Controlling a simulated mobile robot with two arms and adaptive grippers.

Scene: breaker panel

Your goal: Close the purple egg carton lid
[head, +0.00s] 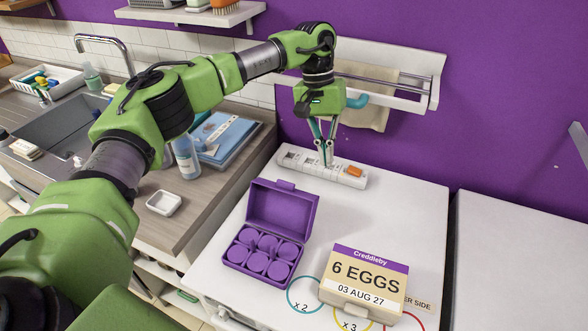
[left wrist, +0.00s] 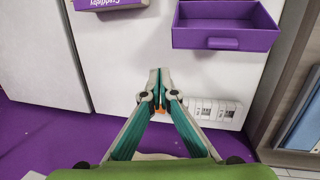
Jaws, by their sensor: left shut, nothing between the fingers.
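The purple egg carton (head: 262,256) stands open on the white worktop, with round purple cups in its base. Its lid (head: 283,211) stands up at the back, on the side nearer the wall. My right gripper is not in view.
The power strip (head: 322,171) with an orange switch lies near the wall. A beige "6 EGGS" carton (head: 362,282) stands to the right of the purple one, near coloured rings printed on the worktop (head: 412,205). A wall rail shelf (head: 400,92) hangs behind my gripper.

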